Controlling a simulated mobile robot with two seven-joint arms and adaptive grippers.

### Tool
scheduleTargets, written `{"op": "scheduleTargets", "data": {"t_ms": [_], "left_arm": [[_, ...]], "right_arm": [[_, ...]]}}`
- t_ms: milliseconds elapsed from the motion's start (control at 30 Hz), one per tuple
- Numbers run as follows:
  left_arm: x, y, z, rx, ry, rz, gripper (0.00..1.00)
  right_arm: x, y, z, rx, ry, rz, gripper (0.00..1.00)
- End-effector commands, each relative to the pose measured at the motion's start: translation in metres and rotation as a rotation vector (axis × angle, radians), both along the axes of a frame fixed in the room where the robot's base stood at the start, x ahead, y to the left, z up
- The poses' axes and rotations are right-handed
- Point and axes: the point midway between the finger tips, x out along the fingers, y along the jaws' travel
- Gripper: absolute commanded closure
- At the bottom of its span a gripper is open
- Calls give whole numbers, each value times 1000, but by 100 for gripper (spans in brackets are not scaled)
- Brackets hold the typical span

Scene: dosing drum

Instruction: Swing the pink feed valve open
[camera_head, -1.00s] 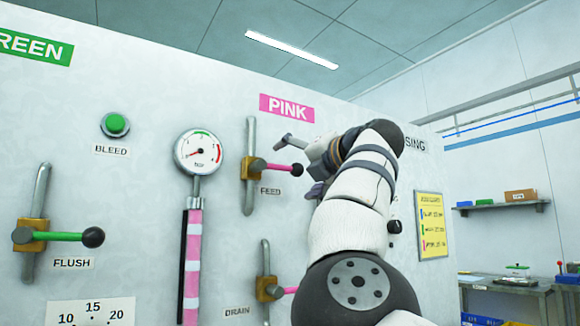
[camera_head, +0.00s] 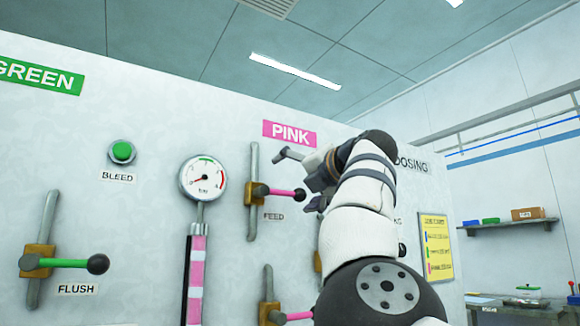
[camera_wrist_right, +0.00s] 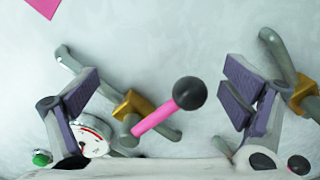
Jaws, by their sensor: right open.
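The pink feed valve (camera_head: 280,192) is a pink lever with a black ball end, on a brass body on a vertical grey pipe, above the FEED label. Its lever points right, across the pipe. My right gripper (camera_head: 298,180) is open by the ball end, with one finger above it and one below right. In the right wrist view the pink lever (camera_wrist_right: 155,117) and its black ball lie between the two spread fingers of my gripper (camera_wrist_right: 165,95), with gaps on both sides. Whether they touch anywhere is not clear. My left gripper is not in view.
A round pressure gauge (camera_head: 203,179) is left of the feed valve. A lower pink-lever valve (camera_head: 290,316) sits below, partly behind my arm. The green flush valve (camera_head: 70,263) and green bleed button (camera_head: 122,151) are further left. A shelf (camera_head: 510,225) is at the right.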

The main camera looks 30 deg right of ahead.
Motion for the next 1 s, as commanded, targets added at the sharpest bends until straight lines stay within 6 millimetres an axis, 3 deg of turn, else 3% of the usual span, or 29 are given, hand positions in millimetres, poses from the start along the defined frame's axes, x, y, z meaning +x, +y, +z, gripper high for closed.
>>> {"op": "scheduleTargets", "data": {"t_ms": [567,1000], "left_arm": [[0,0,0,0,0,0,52],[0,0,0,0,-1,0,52]], "right_arm": [[-2,12,29,-2,-3,1,7],[-3,31,48,-2,-2,7,7]]}}
